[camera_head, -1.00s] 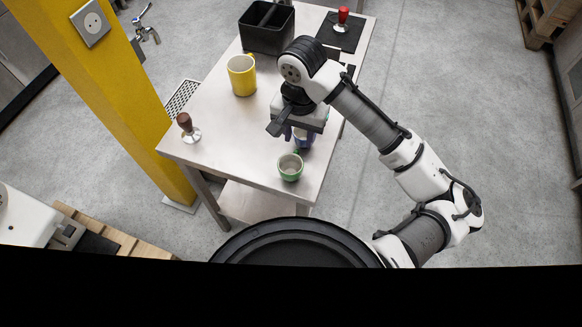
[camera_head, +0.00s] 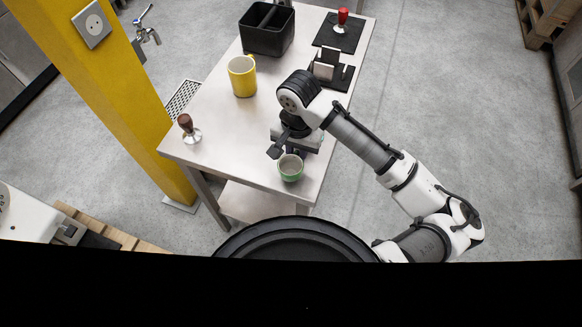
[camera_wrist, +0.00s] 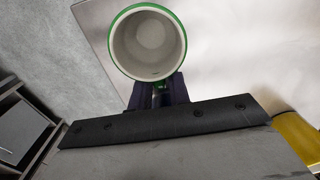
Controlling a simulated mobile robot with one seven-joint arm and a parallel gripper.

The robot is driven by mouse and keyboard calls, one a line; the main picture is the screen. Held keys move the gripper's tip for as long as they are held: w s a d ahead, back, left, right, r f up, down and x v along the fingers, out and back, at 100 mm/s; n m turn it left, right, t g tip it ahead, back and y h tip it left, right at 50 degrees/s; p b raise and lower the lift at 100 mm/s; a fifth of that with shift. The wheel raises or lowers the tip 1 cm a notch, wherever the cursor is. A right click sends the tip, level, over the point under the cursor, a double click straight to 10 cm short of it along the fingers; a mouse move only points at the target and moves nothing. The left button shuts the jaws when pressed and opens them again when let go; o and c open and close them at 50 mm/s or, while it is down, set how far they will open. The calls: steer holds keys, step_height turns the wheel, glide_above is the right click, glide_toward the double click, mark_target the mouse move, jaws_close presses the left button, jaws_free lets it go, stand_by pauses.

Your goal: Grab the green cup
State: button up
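The green cup (camera_head: 290,170) is green outside and pale inside. It stands upright near the table's front edge, right by my gripper. In the wrist view the cup (camera_wrist: 148,44) shows from above, its round opening at the top centre and its inside empty. Its small green handle (camera_wrist: 160,87) points toward my gripper. My gripper (camera_wrist: 159,94) has its two dark fingers on either side of the handle, with a narrow gap between them. I cannot tell whether they press on it. In the head view my wrist hides most of the fingers.
The metal table (camera_head: 225,125) also holds a yellow mug (camera_head: 242,76), a brown-handled tamper (camera_head: 189,127), a black bin (camera_head: 267,28), a black stand (camera_head: 331,70) and a red-handled tamper (camera_head: 341,20) on a dark mat. A yellow pillar (camera_head: 110,80) stands left. The table's middle is clear.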

jaws_close()
steer(key=shift+r, duration=0.1)
